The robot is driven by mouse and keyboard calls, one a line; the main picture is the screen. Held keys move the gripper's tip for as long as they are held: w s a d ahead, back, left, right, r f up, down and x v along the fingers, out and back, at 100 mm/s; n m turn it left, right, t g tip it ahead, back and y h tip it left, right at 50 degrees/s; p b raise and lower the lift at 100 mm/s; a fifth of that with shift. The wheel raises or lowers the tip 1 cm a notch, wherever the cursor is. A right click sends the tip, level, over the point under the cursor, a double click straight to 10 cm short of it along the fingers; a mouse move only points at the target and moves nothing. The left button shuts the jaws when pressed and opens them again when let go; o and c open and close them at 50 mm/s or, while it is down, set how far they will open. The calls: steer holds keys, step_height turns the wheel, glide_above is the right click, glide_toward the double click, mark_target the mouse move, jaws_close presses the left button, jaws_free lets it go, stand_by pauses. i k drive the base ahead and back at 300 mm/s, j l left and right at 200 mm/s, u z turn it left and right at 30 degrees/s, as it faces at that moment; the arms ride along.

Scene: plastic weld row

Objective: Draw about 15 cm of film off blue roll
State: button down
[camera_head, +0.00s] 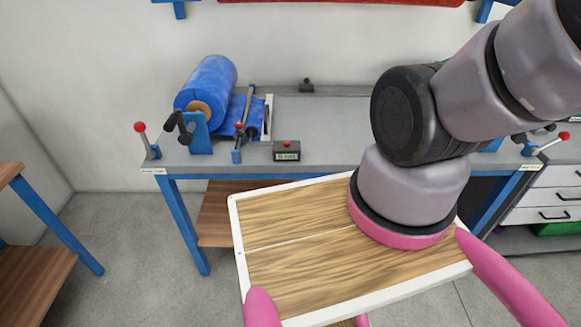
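The blue roll (212,78) lies on its side at the left of the grey workbench (335,130), held by a blue bracket (200,137). Its brown core shows at the near end. A short flat stretch of blue film (252,117) lies to the right of the roll. A dark bar (246,105) crosses over the film, with a red-knobbed post at its near end. A pale strip (268,117) lies along the film's right side. My gripper is not in view; my arm leaves the picture at the upper right.
A small dark box with a red button (287,150) sits at the bench's front edge, right of the film. Red-knobbed levers stand at the left (145,140) and right (545,145) ends.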

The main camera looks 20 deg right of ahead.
mark_target(266, 133)
steer(key=i+j, duration=0.2)
steer(key=j, duration=0.15)
steer(key=i+j, duration=0.35)
steer(key=j, duration=0.3)
